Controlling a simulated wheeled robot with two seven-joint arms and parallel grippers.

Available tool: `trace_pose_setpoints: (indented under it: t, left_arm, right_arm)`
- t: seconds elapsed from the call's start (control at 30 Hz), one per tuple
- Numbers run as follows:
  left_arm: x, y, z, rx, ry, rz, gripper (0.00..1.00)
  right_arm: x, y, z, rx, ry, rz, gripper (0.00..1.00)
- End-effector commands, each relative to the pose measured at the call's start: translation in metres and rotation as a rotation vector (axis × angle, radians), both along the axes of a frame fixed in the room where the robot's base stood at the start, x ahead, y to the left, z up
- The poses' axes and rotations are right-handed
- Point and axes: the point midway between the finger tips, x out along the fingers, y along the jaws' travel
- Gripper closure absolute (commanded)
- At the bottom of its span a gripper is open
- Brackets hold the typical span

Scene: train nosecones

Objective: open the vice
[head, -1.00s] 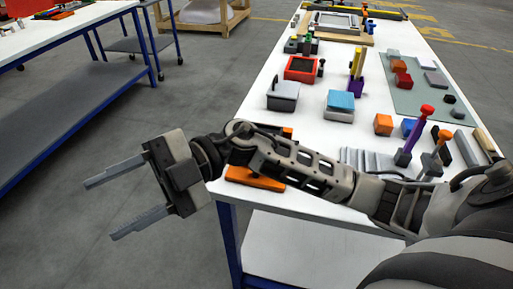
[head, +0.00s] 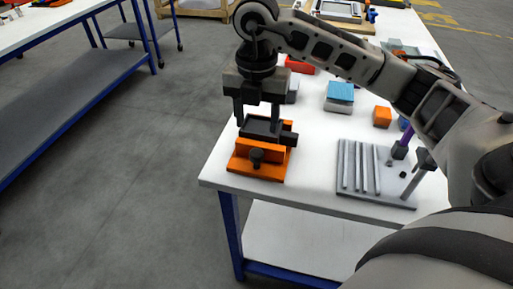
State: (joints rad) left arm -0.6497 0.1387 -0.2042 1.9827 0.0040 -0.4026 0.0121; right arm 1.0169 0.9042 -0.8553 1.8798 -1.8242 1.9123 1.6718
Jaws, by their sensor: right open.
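The vice (head: 266,172) stands at the near left corner of the white table, with an orange base and dark grey jaws. A dark round knob (head: 256,157) sticks out of its near side. My right gripper (head: 258,118) points down over the vice, open, with one finger towards each side of the dark jaws. I cannot tell whether the fingers touch the vice. The gripper hides part of the vice's far side. My left gripper is not in view.
A grey rack with long bars (head: 362,170) lies right of the vice on the white table (head: 310,190). A blue-topped box (head: 339,96) and an orange block (head: 382,117) stand behind it. Bare table lies between vice and rack. My right arm crosses over the table.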

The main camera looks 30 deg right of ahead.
Motion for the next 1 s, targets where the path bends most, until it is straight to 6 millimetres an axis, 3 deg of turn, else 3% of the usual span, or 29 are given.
trace_pose_setpoints:
  t: [0.2, 0.4, 0.6, 0.87, 1.0]
  left_arm:
    - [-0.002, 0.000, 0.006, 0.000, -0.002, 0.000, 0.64]
    - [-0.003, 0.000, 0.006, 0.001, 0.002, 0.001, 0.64]
    - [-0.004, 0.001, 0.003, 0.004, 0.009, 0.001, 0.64]
    - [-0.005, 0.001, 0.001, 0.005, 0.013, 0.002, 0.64]
    - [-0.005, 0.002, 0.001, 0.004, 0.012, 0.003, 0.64]
  right_arm:
    - [-0.001, 0.000, -0.047, 0.000, 0.006, 0.001, 0.48]
    - [-0.001, 0.000, -0.078, 0.002, 0.003, 0.002, 0.48]
    - [0.000, 0.001, -0.091, 0.002, 0.001, 0.003, 0.48]
    - [0.000, 0.001, -0.092, 0.003, 0.000, 0.003, 0.48]
    - [0.000, 0.001, -0.091, 0.003, 0.000, 0.003, 0.84]
